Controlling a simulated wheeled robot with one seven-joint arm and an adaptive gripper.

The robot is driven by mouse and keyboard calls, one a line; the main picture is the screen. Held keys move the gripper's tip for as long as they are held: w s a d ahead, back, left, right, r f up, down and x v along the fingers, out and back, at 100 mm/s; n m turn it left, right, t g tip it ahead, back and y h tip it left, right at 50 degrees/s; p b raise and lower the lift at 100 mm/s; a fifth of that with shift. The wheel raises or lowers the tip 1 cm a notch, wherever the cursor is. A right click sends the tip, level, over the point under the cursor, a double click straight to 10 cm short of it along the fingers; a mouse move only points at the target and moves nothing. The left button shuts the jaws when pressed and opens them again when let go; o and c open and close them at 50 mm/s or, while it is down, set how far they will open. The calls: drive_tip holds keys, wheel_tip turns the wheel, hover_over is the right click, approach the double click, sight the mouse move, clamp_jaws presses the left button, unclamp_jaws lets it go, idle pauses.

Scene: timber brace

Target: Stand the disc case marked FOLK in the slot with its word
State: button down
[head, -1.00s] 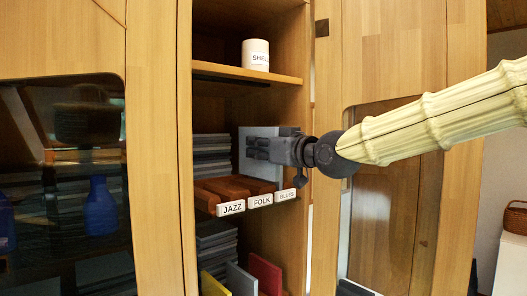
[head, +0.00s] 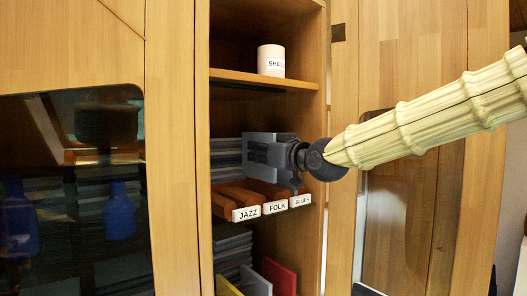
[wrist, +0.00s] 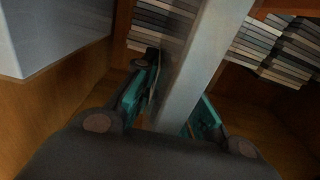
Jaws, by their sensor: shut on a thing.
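My gripper (head: 268,154) is inside the middle shelf bay, shut on a thin light grey disc case (wrist: 197,72). In the wrist view the case stands between the two teal-padded fingers. In the head view the case (head: 252,140) is upright behind the gripper and above the wooden slotted rack (head: 228,197). Its word is hidden. The rack's front labels read JAZZ (head: 246,213), FOLK (head: 276,206) and BLUES (head: 300,200). I cannot tell whether the case's lower edge touches the rack or which slot it is over.
Stacked grey cases (head: 225,160) lie left of my gripper. A white cup (head: 271,60) stands on the shelf board (head: 262,79) above. The cabinet's right wall (head: 313,115) is close to my gripper. Yellow, grey and red cases (head: 279,276) stand below.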

sight(257, 172)
drive_tip(key=shift+w+a, duration=0.35)
drive_tip(key=shift+w, duration=0.1)
drive_tip(key=shift+w+a+f, duration=0.1)
drive_tip(key=shift+f, duration=0.1)
drive_tip(key=shift+f+b, duration=1.8)
drive_tip(key=shift+f, duration=0.75)
drive_tip(key=c, duration=1.4)
unclamp_jaws()
drive_tip(key=shift+o, duration=0.2)
